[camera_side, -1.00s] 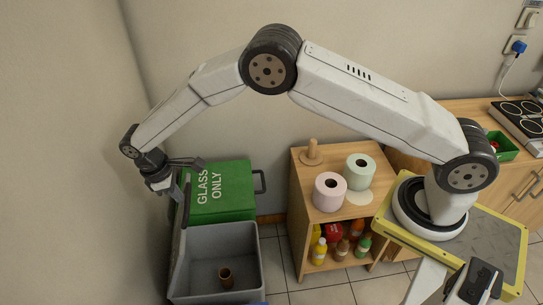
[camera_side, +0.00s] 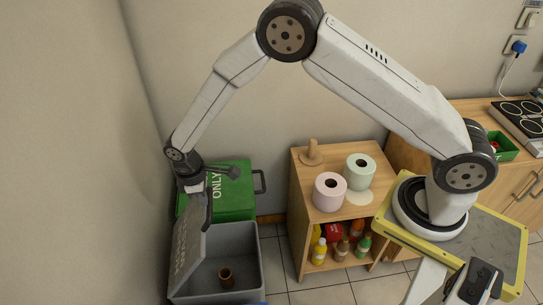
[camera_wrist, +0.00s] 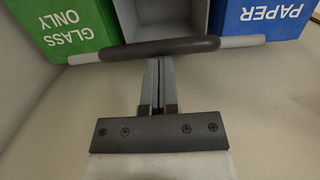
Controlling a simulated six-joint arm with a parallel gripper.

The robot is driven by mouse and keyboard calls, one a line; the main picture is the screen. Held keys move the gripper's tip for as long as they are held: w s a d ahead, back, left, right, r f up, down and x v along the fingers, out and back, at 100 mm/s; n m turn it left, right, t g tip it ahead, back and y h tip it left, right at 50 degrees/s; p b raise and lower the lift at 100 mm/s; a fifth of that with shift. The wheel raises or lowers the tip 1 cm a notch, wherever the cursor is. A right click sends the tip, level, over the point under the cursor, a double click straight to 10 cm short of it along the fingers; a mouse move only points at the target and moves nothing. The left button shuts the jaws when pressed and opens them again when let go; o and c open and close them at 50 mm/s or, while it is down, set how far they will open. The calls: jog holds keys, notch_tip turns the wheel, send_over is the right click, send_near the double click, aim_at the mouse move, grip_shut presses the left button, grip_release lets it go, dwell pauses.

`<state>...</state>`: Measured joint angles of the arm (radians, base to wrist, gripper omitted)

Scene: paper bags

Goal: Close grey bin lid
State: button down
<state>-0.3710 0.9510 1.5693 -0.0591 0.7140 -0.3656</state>
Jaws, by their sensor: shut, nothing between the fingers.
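The grey bin (camera_side: 248,253) stands on the floor, with a small brown cylinder (camera_side: 225,275) inside. Its grey lid (camera_side: 187,243) is raised on the left side and leans inward over the bin. My gripper (camera_side: 207,218) is shut and empty, at the lid's upper edge on the left of the bin. In the wrist view the closed fingers (camera_wrist: 158,62) point at a dark handle bar (camera_wrist: 160,48) with lighter ends and seem to touch or nearly touch it. The grey bin's inside (camera_wrist: 165,14) shows beyond the bar.
A green bin marked GLASS ONLY (camera_side: 232,205) stands directly behind the grey bin. A blue PAPER bin (camera_wrist: 262,16) is on its other side. A wooden shelf (camera_side: 296,190) with paper rolls and bottles stands to the right. The wall is close on the left.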

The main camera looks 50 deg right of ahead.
jog(key=s+d+f+t+y, duration=0.1)
jog(key=s+d+f, duration=0.4)
jog(key=d+f, duration=0.15)
jog(key=s+d+f+t, duration=0.1)
jog(key=s+d+f, duration=0.45)
jog(key=f, duration=0.25)
jog(key=s+d+f+t+y, duration=0.1)
jog(key=s+f+y, duration=0.1)
jog(key=f, duration=0.5)
jog(key=s+d+f+t+y, duration=0.1)
jog(key=f+t+y, duration=0.1)
jog(key=f, duration=0.5)
jog(key=shift+s+f+t+y, duration=0.3)
jog(key=shift+s+f, duration=0.05)
jog(key=shift+s, duration=0.05)
jog(key=shift+d+f, duration=0.1)
dwell(0.5)
jog(key=shift+s, duration=0.1)
